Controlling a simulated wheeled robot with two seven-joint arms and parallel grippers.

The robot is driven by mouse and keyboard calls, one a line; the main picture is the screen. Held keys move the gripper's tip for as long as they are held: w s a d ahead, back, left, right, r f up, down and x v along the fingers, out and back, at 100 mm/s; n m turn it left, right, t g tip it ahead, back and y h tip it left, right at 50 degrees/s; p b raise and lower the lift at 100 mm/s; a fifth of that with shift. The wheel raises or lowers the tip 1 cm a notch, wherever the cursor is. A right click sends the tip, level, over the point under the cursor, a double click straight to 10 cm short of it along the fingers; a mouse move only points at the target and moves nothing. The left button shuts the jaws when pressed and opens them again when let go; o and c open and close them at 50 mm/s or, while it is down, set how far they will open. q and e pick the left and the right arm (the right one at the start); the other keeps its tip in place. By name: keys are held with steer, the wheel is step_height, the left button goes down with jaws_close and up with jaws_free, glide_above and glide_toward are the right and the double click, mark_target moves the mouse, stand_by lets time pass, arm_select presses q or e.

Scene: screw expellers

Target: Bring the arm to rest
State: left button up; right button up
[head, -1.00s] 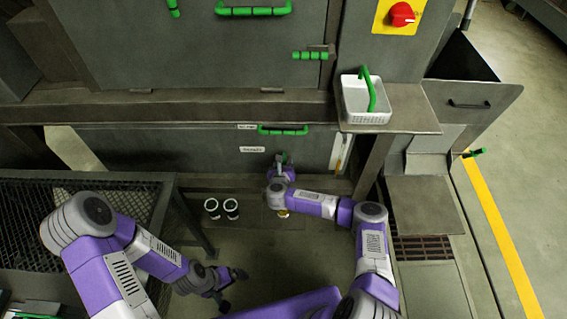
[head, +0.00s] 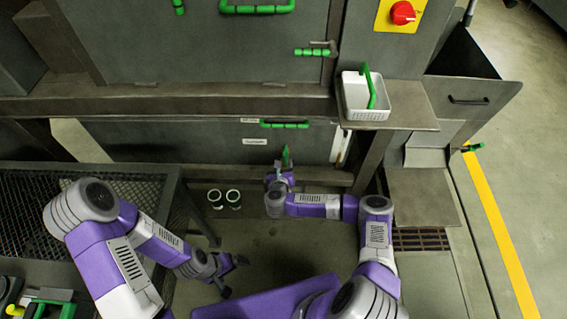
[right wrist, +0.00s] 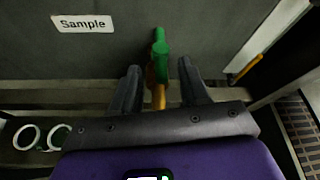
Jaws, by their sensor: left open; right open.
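My right gripper (right wrist: 160,72) is open in front of the grey panel marked "Sample" (right wrist: 85,24). A green handle (right wrist: 160,55) with a yellow part (right wrist: 158,98) below it shows between its fingers in the right wrist view. I cannot tell whether the fingers touch it. In the head view the right arm (head: 325,205) reaches forward to the panel, and its gripper (head: 284,168) is partly hidden beside the green handle (head: 285,153). My left gripper (head: 232,275) is open and empty, low over the floor at the lower middle of the head view.
Two white-rimmed cups (head: 224,198) stand below the panel, left of my right gripper. A white basket (head: 366,100) with a green handle stands on a ledge (head: 415,115). A mesh-topped table (head: 130,190) is at left. Floor (head: 265,245) between my arms is clear.

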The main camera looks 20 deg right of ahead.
stand_by(0.3)
steer(key=s+a+n+g+y+p, duration=0.25)
steer(key=s+a+n+y, duration=0.85)
steer(key=a+n, duration=0.75)
steer(key=s+d+n+g+h, duration=0.1)
steer(key=s+d+n+g, duration=0.4)
steer(key=s+n, duration=0.3)
steer(key=s+d+n+g+h+p, duration=0.1)
steer(key=s+d+n+g, duration=0.3)
steer(key=s+d+n, duration=0.3)
steer(key=s+n, duration=0.1)
steer(key=s, duration=0.4)
steer(key=shift+s+d+g, duration=0.15)
steer(key=shift+s+g, duration=0.15)
steer(key=shift+g, duration=0.05)
steer(key=shift+r, duration=0.1)
